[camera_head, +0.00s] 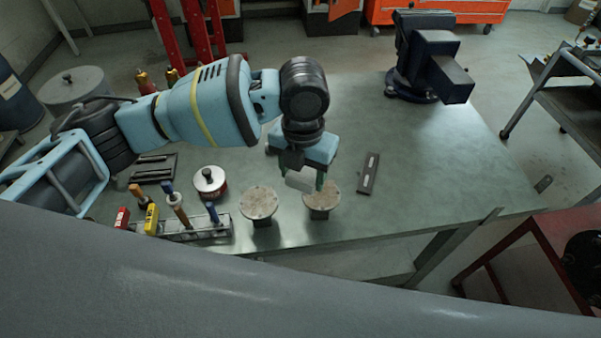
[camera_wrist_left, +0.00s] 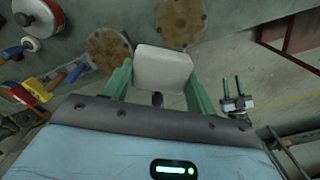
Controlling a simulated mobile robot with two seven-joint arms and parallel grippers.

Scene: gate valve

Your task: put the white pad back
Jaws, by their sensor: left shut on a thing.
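My left gripper (camera_head: 305,178) is shut on the white pad (camera_head: 301,180), a small pale block. In the left wrist view the pad (camera_wrist_left: 162,68) sits between the two green fingers. In the head view the pad overlaps the upper left edge of the right round brown-faced disc (camera_head: 324,197); I cannot tell whether it touches it. A similar disc (camera_head: 258,203) stands to its left. Both discs also show beyond the pad in the wrist view. My right gripper (camera_wrist_left: 234,90) shows small at the right of the wrist view, its green fingers apart and empty.
All this is near the front edge of a green workbench (camera_head: 400,150). A rack (camera_head: 200,232) with several handled tools, a red-and-white tin (camera_head: 210,182) and a dark slotted plate (camera_head: 369,174) are nearby. A vise (camera_head: 430,65) stands at the back right.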

